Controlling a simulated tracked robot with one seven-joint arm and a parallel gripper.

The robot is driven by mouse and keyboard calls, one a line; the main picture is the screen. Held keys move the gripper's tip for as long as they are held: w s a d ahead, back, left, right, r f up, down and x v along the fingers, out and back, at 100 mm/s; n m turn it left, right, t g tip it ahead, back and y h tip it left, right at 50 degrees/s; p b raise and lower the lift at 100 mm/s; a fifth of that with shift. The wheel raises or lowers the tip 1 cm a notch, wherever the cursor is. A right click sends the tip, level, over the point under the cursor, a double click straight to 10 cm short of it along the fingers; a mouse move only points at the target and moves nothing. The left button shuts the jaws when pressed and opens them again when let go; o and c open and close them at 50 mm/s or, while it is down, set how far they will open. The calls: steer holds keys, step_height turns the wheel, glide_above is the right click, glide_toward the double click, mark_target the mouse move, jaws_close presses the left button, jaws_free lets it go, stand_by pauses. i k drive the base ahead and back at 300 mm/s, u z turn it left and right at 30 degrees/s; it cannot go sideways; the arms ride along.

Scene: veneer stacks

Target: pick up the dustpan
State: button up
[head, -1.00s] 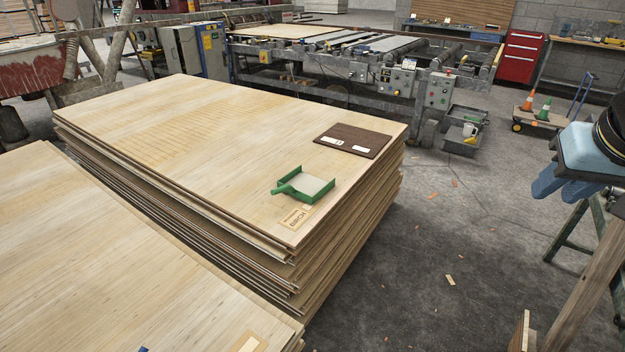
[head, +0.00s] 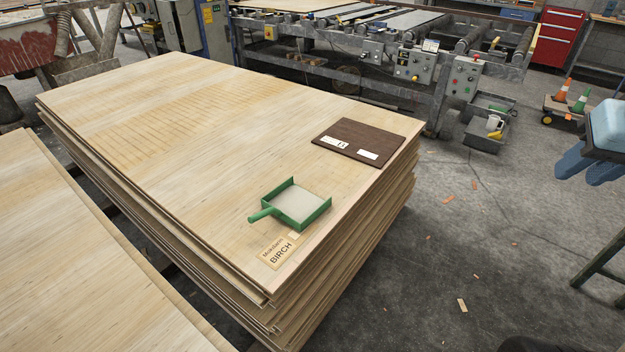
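The dustpan (head: 295,205) is green with a pale grey inner floor. It lies flat near the right front corner of the large veneer stack (head: 190,130). Its short green handle (head: 262,214) points left and its sides stand up. It sits just above a paper label reading BIRCH (head: 277,250). Nothing covers it. My gripper is not in view.
A dark brown veneer sheet (head: 358,138) with white labels lies behind the dustpan. Another stack (head: 70,260) stands at left, beyond a narrow gap. Open concrete floor (head: 430,250) with scraps lies right. Roller machinery (head: 400,65) stands behind.

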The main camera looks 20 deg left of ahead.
mark_target(297, 206)
steer(key=z, duration=0.05)
steer(key=i, duration=0.95)
steer(key=u, duration=0.75)
